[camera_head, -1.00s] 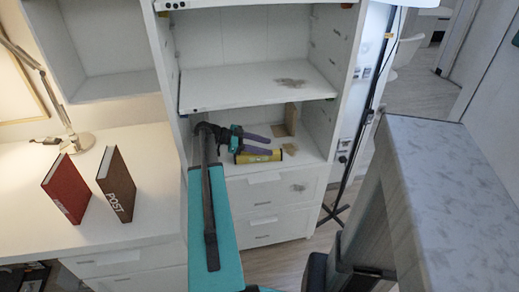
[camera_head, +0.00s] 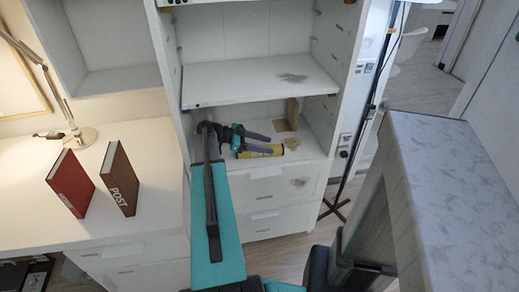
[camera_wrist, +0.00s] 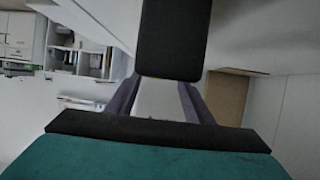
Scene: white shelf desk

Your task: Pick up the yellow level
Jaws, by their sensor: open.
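The yellow level (camera_head: 277,150) lies in the lower open compartment of the white shelf unit, near its front edge. It has dark ends. My gripper (camera_head: 270,145) is open, with its purple fingers reaching to the right over the compartment floor. The nearer finger overlaps the level's upper edge in the head view and hides part of it. I cannot tell whether they touch. In the wrist view the two purple fingers (camera_wrist: 160,100) stand apart with a pale surface between them. The level cannot be made out there.
The shelf board (camera_head: 260,82) lies above my gripper. A brown block (camera_head: 292,112) stands at the compartment's back right; it also shows in the wrist view (camera_wrist: 226,96). Drawers (camera_head: 270,200) are below. A red book (camera_head: 70,183) and a brown book (camera_head: 119,178) stand on the desk.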

